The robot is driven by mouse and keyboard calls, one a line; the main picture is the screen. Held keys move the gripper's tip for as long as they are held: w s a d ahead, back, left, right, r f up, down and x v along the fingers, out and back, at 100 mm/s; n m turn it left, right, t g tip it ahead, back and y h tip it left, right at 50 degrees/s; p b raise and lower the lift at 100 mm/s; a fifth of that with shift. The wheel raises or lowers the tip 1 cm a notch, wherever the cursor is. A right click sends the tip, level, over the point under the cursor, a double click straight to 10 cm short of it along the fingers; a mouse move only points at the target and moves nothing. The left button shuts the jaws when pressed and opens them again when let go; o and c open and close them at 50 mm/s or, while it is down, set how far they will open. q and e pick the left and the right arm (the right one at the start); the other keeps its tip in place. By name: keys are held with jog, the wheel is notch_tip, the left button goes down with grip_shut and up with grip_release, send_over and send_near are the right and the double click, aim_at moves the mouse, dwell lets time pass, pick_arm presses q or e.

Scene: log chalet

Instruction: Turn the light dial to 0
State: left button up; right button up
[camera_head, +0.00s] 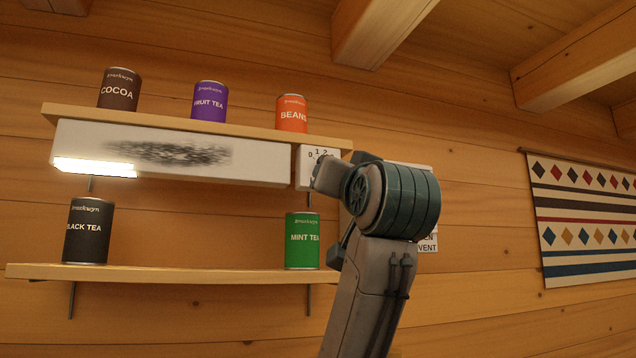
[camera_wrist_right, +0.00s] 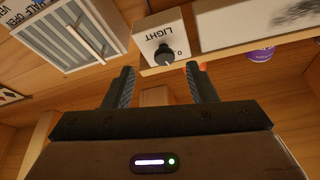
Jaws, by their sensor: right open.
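The light dial (camera_wrist_right: 164,55) is a dark round knob on a white box (camera_wrist_right: 157,34) labelled LIGHT, and a 0 shows beside it. I cannot tell where its pointer stands. In the head view the box (camera_head: 303,167) shows the marks 0, 1 and 2, and my right arm hides the knob. My right gripper (camera_wrist_right: 162,80) is open and empty. Its fingers point toward the dial, which appears just beyond and between the fingertips, apart from them. The light strip (camera_head: 95,167) glows at the left end of the white lamp panel (camera_head: 268,163). My left gripper is not in view.
A slatted vent box (camera_wrist_right: 85,40) stands beside the dial box. An upper shelf (camera_head: 165,121) carries cocoa, fruit tea and beans cans. A lower shelf (camera_head: 190,273) carries black tea (camera_head: 88,230) and mint tea (camera_head: 301,241) cans, the latter close to my arm.

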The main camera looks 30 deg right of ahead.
jog(key=r+p+x, duration=0.2)
jog(key=p+x, duration=0.3)
jog(key=x, duration=0.4)
jog(key=shift+s, duration=0.4)
jog(key=shift+a+f, duration=0.1)
jog(key=c, duration=0.7)
jog(key=shift+c, duration=1.4)
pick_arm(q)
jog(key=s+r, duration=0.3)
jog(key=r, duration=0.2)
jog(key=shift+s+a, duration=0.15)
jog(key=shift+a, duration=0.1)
